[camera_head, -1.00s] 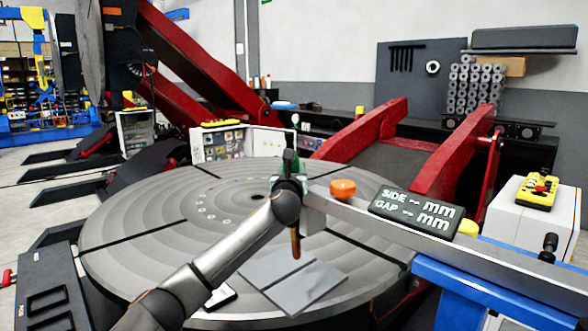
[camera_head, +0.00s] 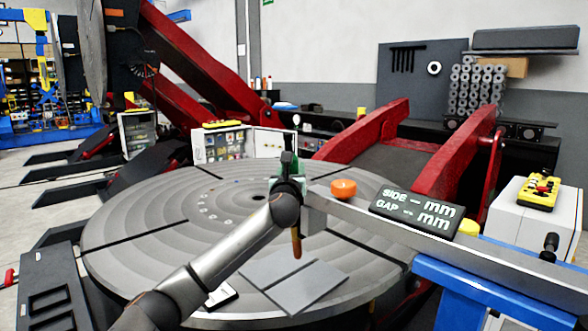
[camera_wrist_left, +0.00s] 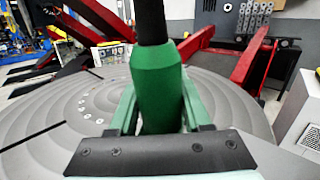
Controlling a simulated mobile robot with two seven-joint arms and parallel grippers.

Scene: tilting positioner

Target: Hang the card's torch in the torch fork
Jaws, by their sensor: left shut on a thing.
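My left gripper (camera_head: 287,178) is shut on a torch with a green body (camera_wrist_left: 158,85) and a dark neck (camera_wrist_left: 151,22). In the left wrist view the green body stands nearly upright between the two fingers. In the head view a copper-coloured tip (camera_head: 296,243) points down below my wrist, above the turntable. My wrist hides much of the torch. The gripper is at the left end of a grey beam (camera_head: 345,208); I cannot tell whether they touch. I cannot pick out the torch fork or a card. My right gripper is not in view.
The round grey turntable (camera_head: 130,235) carries flat grey plates (camera_head: 305,287). The beam bears an orange knob (camera_head: 343,189) and a black readout (camera_head: 415,208) with dashes for side and gap. A blue support (camera_head: 465,285) stands at the right. Red arms (camera_head: 460,165) rise behind.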

